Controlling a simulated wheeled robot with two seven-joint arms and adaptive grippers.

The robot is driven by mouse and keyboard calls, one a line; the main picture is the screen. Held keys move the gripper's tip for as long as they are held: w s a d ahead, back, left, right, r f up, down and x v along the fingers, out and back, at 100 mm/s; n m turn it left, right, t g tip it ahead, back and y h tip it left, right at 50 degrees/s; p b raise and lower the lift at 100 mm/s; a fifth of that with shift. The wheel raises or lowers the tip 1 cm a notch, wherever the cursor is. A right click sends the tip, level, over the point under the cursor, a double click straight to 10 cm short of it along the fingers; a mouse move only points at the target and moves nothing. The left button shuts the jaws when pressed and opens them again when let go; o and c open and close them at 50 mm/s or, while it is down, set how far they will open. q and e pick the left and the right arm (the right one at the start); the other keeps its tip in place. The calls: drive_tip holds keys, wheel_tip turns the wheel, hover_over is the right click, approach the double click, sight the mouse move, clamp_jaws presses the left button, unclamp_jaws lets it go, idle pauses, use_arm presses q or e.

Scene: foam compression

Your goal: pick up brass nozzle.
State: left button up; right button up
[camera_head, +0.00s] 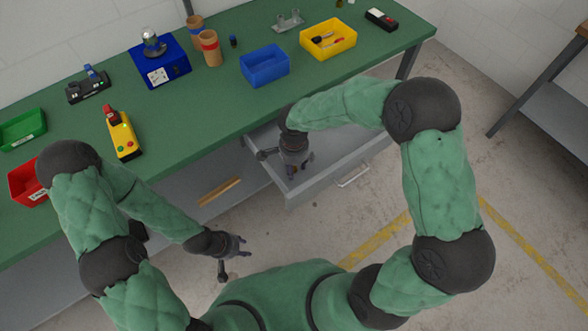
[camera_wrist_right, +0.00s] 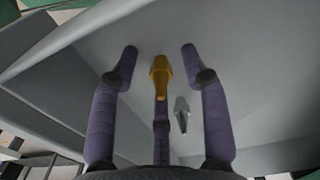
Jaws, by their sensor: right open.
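The brass nozzle (camera_wrist_right: 160,78) lies on the grey floor of the open drawer (camera_head: 338,147), seen in the right wrist view. In the head view my right gripper (camera_head: 294,172) points down into the drawer and hides the nozzle. The jaws hold nothing, and the height above the nozzle is hard to judge. My left gripper (camera_head: 240,247) is well away, low in front of the bench; its jaw state is unclear.
A grey nozzle-like piece (camera_wrist_right: 182,114) lies close beside the brass one. The drawer's walls surround the right gripper. The green bench top (camera_head: 225,95) above carries a blue bin (camera_head: 264,66), a yellow bin (camera_head: 328,40) and a blue device (camera_head: 160,68).

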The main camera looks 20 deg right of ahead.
drive_tip(key=shift+f, duration=0.1)
drive_tip(key=shift+c, duration=0.3)
clamp_jaws()
